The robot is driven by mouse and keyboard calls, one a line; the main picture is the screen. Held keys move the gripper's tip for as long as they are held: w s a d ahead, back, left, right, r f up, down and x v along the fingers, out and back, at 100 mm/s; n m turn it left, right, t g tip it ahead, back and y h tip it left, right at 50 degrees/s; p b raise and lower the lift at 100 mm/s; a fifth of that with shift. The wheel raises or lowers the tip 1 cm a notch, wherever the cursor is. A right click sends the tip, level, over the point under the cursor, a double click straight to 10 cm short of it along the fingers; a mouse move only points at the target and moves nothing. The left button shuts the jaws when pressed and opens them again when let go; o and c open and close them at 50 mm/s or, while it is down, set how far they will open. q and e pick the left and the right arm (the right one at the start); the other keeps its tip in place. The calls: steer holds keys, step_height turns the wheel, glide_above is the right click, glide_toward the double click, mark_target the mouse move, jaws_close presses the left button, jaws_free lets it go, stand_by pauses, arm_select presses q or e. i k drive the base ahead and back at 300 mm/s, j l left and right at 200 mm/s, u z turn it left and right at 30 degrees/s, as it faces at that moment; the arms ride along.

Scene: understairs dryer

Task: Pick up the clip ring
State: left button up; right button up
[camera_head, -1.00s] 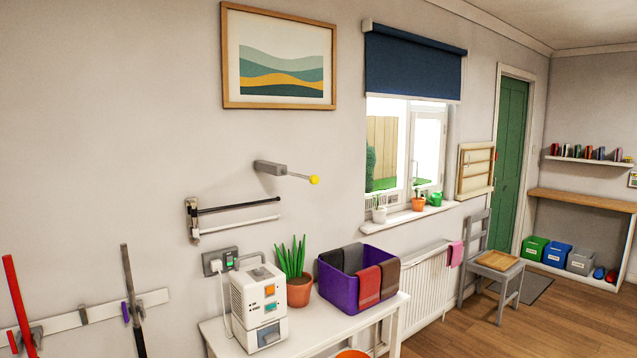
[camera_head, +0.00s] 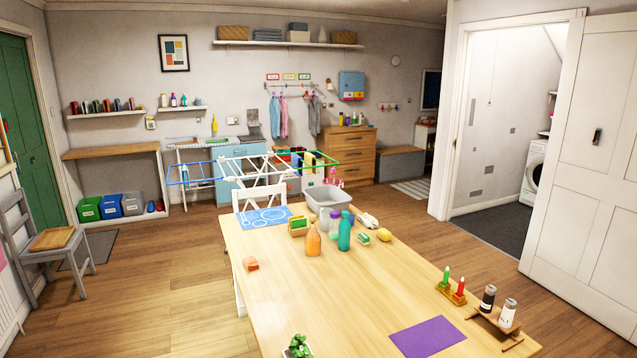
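I cannot make out a clip ring for certain in the head view. A small pink object (camera_head: 334,178) shows behind the far end of the wooden table, beside the drawers, too small to identify. Garments hang from a wall rail (camera_head: 292,88) at the back, and small details there are unclear. Neither of my grippers is in view.
A long wooden table (camera_head: 300,290) with bottles, a grey tub (camera_head: 328,196) and candles fills the foreground. An airer (camera_head: 240,158) stands behind it. A grey chair (camera_head: 45,240) is at left. Floor (camera_head: 165,275) left of the table is clear. A doorway (camera_head: 500,120) opens at right.

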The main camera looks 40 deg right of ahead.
mark_target(332, 170)
steer(key=z, duration=1.5)
steer(key=u, duration=2.6)
steer(key=z, duration=0.9)
steer(key=l+z, duration=0.3)
steer(key=z, duration=0.15)
steer(key=l+z, duration=0.65)
steer(key=z, duration=0.3)
steer(key=i+l+z, duration=0.1)
steer(key=l+z, duration=0.2)
steer(key=z, duration=0.15)
steer(key=i+l+z, duration=0.25)
steer(key=l+z, duration=0.2)
steer(key=i+l+z, duration=0.3)
steer(key=z, duration=0.2)
steer(key=i+l+z, duration=0.45)
steer(key=i+z, duration=0.3)
steer(key=z, duration=0.15)
